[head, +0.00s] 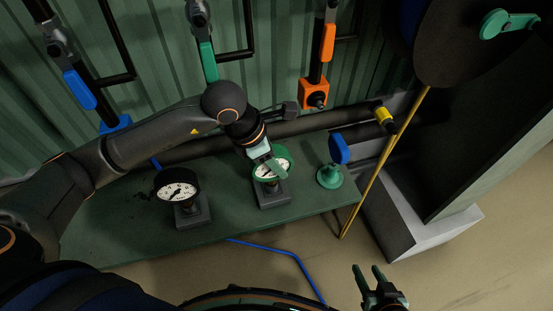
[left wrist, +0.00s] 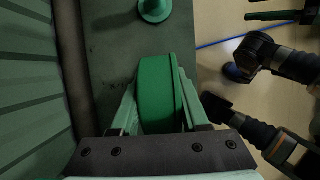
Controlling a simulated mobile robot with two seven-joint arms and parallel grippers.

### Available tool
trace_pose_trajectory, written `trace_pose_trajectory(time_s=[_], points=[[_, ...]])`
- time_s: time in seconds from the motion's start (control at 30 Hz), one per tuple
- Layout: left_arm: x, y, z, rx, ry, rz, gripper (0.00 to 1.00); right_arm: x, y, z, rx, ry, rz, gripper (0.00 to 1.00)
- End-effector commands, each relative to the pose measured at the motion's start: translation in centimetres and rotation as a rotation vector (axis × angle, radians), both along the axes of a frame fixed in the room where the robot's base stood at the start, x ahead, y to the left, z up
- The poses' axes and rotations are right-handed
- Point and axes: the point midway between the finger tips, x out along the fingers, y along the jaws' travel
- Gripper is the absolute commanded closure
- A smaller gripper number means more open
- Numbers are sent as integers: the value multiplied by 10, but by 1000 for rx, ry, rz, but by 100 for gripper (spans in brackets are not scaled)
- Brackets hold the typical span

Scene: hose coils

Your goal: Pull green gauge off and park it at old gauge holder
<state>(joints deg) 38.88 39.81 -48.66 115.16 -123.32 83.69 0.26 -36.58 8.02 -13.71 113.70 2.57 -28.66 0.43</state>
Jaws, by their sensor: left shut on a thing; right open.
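The green gauge (head: 287,166), with a white dial, is at a dark square block (head: 272,196) on the green bench. I cannot tell whether it is seated on the block or just above it. My left gripper (head: 265,160) is shut on the gauge's rim. In the left wrist view the green gauge (left wrist: 157,92) is edge-on between the two fingers. My right gripper (head: 370,276) is open and empty, low in front of the bench. No label shows which stand is the old gauge holder.
A black gauge (head: 176,187) stands on another block to the left. A green flared base (head: 329,176) and a blue disc (head: 339,148) are at the bench's right end. Pipes with valves line the wall behind. A yellow rod (head: 385,160) leans at the right.

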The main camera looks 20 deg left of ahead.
Motion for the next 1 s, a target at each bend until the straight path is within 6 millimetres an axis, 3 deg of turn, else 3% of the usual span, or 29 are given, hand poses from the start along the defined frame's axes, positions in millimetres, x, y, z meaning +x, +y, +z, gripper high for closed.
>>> trace_pose_trajectory(time_s=[0.07,0.1,0.4,1.0], points=[[0,0,-1,0,0,0,100,0,0,0,0,0,0,54],[0,0,-1,0,0,0,54,0,0,0,0,0,0,54],[0,0,-1,0,0,0,20,0,0,0,1,-1,1,54],[0,0,0,0,1,0,20,0,0,1,1,-2,0,54]])
